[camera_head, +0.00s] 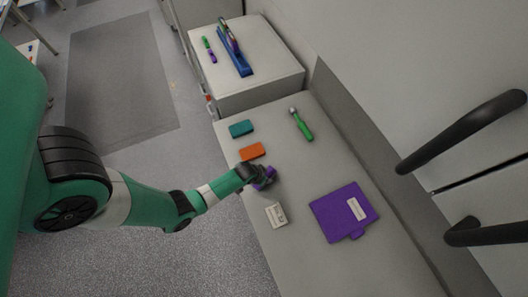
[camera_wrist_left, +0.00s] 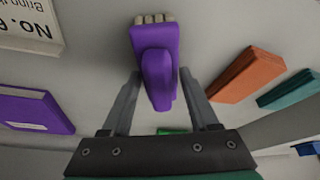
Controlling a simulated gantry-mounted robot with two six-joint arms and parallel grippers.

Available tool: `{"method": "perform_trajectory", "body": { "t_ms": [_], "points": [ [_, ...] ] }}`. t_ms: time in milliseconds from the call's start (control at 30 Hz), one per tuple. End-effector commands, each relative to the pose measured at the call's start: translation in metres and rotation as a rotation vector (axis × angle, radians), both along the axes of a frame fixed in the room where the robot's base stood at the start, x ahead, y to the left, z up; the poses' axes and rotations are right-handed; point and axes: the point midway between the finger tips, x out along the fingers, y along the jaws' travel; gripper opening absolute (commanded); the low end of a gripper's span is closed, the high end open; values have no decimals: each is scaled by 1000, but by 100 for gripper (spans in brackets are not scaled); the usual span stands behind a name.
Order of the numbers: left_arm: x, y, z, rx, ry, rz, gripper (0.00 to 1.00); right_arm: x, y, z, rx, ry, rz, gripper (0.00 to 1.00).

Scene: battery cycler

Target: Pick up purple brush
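The purple brush (camera_wrist_left: 157,70) shows in the left wrist view, its pale bristles at the top and its handle pointing toward my left gripper (camera_wrist_left: 158,100). The gripper is open. One finger is on each side of the handle's lower part, with a gap visible on both sides. In the head view the brush (camera_head: 266,183) is on the grey table, mostly hidden by my left gripper (camera_head: 258,174) just over it. My right gripper is not in view.
An orange block (camera_head: 253,152) and a teal block (camera_head: 241,128) lie beyond the gripper. A white card (camera_head: 276,214) lies close by. A purple case (camera_head: 343,212) and a green-handled tool (camera_head: 302,126) lie to the right. A blue rack (camera_head: 238,58) stands on the far cabinet.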

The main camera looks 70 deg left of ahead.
Motion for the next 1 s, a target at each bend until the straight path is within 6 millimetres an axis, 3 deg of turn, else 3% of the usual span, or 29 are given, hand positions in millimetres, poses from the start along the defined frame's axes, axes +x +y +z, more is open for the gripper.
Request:
{"method": "perform_trajectory", "body": {
  "t_ms": [33, 300, 667, 1000],
  "points": [
    [0, 0, 0, 0, 0, 0, 50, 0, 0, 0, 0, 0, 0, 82],
    [0, 0, 0, 0, 0, 0, 1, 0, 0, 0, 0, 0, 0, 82],
    [0, 0, 3, 0, 0, -1, 0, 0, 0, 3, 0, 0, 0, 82],
    [3, -2, 45, 0, -1, -8, 0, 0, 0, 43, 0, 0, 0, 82]
  ]
}}
